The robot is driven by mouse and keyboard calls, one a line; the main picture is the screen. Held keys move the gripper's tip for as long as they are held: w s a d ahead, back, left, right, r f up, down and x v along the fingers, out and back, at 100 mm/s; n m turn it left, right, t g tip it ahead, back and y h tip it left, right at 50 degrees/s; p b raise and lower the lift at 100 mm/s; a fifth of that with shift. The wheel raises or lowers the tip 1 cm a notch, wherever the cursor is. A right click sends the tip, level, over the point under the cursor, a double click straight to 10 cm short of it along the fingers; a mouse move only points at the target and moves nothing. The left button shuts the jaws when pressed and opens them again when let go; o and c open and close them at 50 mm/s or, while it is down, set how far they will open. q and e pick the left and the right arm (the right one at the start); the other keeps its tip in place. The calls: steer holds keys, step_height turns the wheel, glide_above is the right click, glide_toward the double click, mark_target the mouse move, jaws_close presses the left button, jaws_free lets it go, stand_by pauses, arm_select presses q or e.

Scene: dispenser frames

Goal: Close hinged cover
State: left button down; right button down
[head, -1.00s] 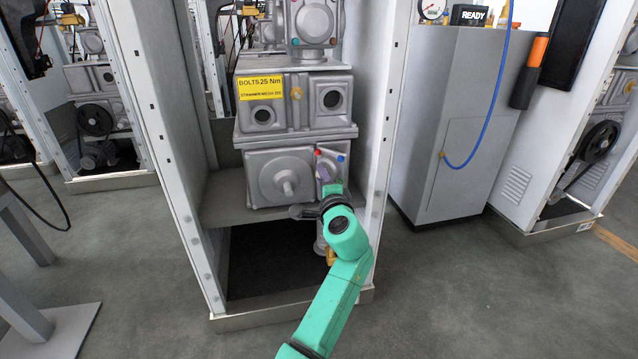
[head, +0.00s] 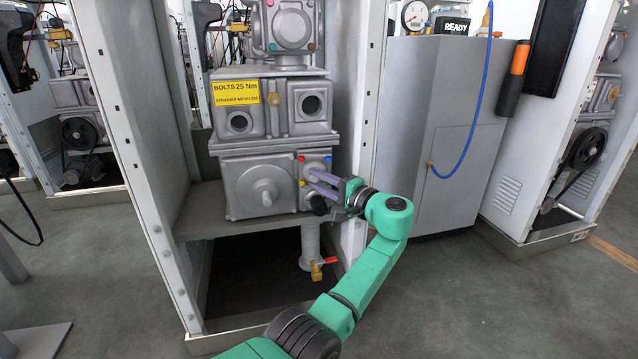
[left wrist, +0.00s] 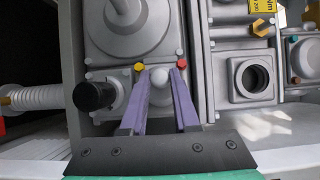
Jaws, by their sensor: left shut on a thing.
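My left gripper (head: 309,176) reaches from the right to the lower right face of the grey machine. Its two purple fingers show in the left wrist view (left wrist: 161,75), either side of a light grey part with a rounded end (left wrist: 160,78); the jaws are shut on it. The small grey plate (head: 317,161) behind the fingertips carries coloured bolt heads. I cannot tell which piece is the hinged cover. My right gripper is not in view.
A black knob (left wrist: 95,96) sits beside the fingers. A pipe with a red-handled valve (head: 318,268) hangs below the machine. The white cabinet post (head: 368,130) stands close to my arm. A grey cabinet (head: 430,130) is at the right.

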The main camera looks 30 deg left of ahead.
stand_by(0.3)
arm_select(q)
steer(key=c, duration=0.7)
jaws_free()
